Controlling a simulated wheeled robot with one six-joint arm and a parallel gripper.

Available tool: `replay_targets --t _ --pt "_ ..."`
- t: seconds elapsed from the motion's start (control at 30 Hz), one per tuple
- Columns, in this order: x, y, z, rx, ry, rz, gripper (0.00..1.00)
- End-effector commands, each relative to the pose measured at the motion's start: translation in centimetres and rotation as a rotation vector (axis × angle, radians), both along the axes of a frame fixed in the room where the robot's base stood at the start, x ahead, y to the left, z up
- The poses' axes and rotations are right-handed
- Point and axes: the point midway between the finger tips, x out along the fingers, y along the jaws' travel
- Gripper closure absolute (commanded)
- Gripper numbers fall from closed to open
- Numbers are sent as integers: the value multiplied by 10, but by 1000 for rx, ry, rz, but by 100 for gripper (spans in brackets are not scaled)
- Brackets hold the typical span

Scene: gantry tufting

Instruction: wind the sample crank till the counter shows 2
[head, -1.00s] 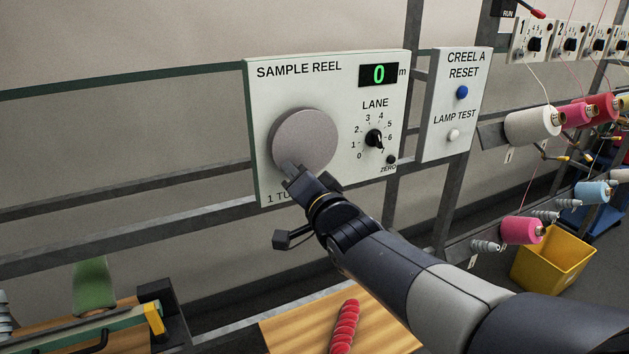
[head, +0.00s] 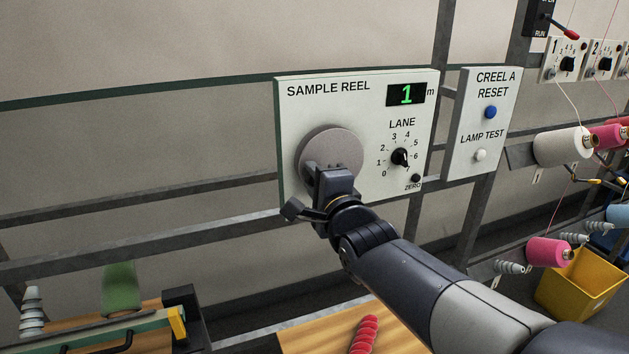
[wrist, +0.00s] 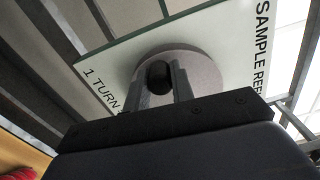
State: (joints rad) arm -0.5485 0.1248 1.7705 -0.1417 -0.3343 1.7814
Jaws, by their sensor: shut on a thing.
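The sample reel panel (head: 350,95) is a white board on the frame. Its counter (head: 405,94) shows a green 1. The round grey crank disc (head: 330,148) is on the panel's left side. My gripper (head: 328,172) is in front of the disc's lower part. In the wrist view my gripper (wrist: 162,85) has its two fingers on either side of a dark round crank knob (wrist: 159,76), shut on it. The disc (wrist: 200,68) shows behind the knob. In the head view the knob is hidden by my gripper.
The lane dial (head: 400,157) and zero button (head: 416,178) are right of the disc. The Creel A panel (head: 483,120) has a blue reset button (head: 490,112) and a white lamp test button (head: 480,155). Yarn cones (head: 563,147) and a yellow bin (head: 580,285) are farther right.

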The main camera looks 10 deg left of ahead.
Motion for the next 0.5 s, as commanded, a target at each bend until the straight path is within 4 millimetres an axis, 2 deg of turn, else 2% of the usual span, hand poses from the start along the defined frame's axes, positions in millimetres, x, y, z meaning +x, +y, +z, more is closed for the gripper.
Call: replay_targets --t 0.5 --pt "0 0 2 26 17 -1 100"
